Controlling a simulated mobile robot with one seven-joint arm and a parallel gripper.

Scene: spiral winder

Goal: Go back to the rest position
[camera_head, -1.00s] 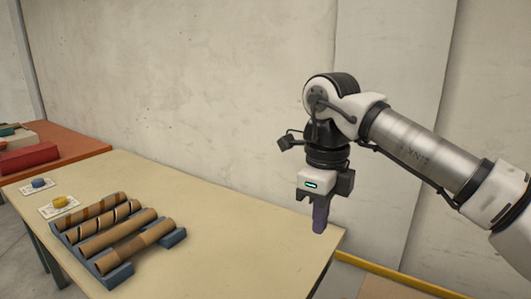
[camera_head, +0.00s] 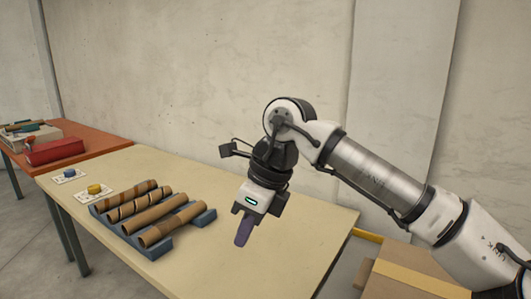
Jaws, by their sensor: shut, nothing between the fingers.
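My gripper (camera_head: 242,232) hangs above the pale table (camera_head: 285,250), to the right of a blue rack, tilted with its purple fingers pointing down and slightly left. The fingers are shut with nothing between them. The blue rack (camera_head: 206,218) holds several brown cardboard tubes (camera_head: 150,205), some with dark spiral stripes. The tubes lie side by side across the rack. My gripper is apart from the tubes.
A blue spool (camera_head: 69,173) and a yellow spool (camera_head: 94,189) sit on white cards at the table's left. An orange table (camera_head: 95,148) with a red box (camera_head: 55,151) stands beyond. A cardboard box (camera_head: 425,270) is at lower right. A wall runs behind.

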